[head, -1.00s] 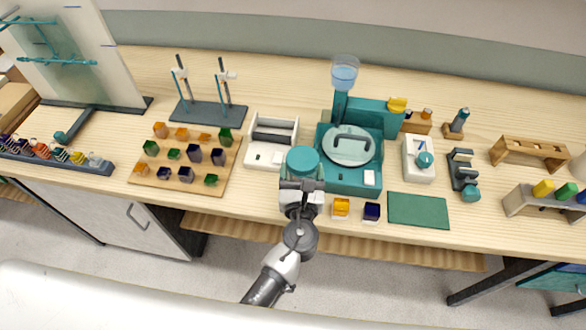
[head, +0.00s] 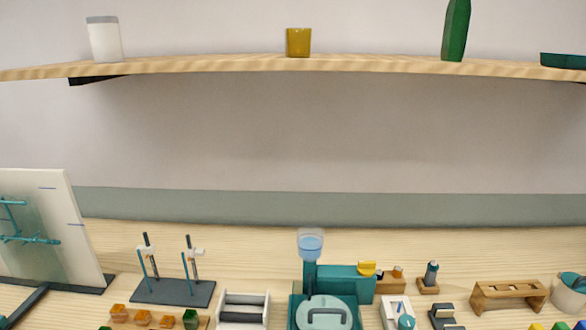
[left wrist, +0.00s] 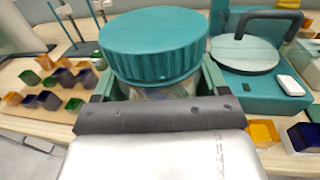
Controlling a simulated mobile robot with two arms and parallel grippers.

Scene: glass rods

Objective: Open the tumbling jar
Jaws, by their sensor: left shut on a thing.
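The tumbling jar (left wrist: 160,93) shows in the left wrist view. It has a wide ribbed teal lid (left wrist: 153,45) seated on top of a clear body, of which only a short band shows. My left gripper (left wrist: 157,88) is shut on the jar just below the lid, with a finger on each side. The gripper's own body hides the jar's lower part, so I cannot tell whether it touches the bench. The jar and both grippers are out of the head view.
A teal machine (head: 366,291) with a round handled lid (head: 325,314) stands close right of the jar. A white roller unit (head: 243,307) is left of it. Colored glass cubes (left wrist: 52,83) lie left in the wrist view. A wall shelf (head: 300,65) holds several vessels.

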